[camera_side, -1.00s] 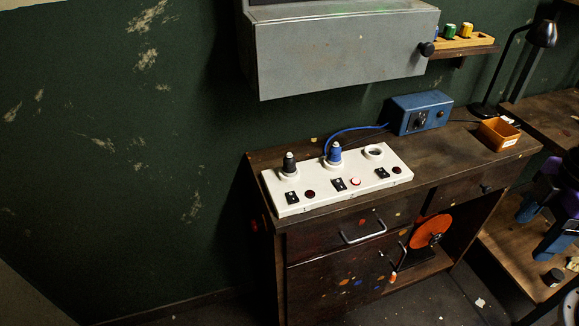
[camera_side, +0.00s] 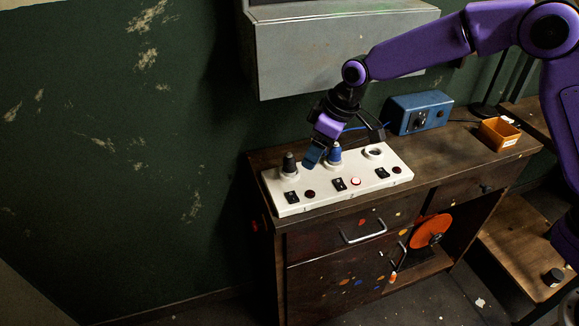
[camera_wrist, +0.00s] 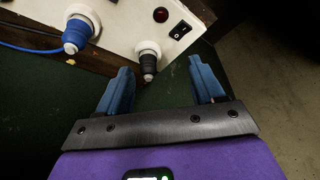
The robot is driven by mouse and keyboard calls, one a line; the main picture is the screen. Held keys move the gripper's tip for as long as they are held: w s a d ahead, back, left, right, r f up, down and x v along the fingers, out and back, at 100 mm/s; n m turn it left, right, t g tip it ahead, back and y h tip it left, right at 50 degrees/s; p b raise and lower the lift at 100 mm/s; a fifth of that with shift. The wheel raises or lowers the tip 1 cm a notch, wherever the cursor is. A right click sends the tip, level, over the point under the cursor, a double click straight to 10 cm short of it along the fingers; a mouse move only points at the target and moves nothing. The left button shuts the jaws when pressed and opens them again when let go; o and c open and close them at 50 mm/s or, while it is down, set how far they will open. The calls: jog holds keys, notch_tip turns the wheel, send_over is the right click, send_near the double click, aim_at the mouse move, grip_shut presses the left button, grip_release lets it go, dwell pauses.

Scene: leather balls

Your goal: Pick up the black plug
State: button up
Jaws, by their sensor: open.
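The black plug (camera_side: 289,162) stands upright in the left socket of the white power strip (camera_side: 312,203). In the wrist view the black plug (camera_wrist: 148,66) shows ahead of my gripper, between the lines of the two fingers and nearer the left one. My gripper (camera_side: 312,158) hangs above the strip, between the black plug and the blue plug (camera_side: 334,154). In the wrist view my gripper (camera_wrist: 165,85) has its blue fingers spread apart with nothing between them. The blue plug (camera_wrist: 76,36) sits in the middle socket with a blue cable.
The third socket (camera_side: 374,152) on the right is empty. A blue box (camera_side: 420,112) and an orange bin (camera_side: 499,134) stand on the wooden bench (camera_side: 440,160). A grey cabinet (camera_side: 330,55) hangs on the wall above the strip.

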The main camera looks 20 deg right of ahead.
send_over(293, 158)
jog(key=s+d, duration=0.2)
notch_tip(293, 158, down, 2)
jog(key=shift+w+a+f+t, duration=0.1)
jog(key=shift+a+t, duration=0.2)
jog(key=shift+x, duration=3.4)
jog(key=shift+w, duration=0.1)
jog(key=c, duration=1.1)
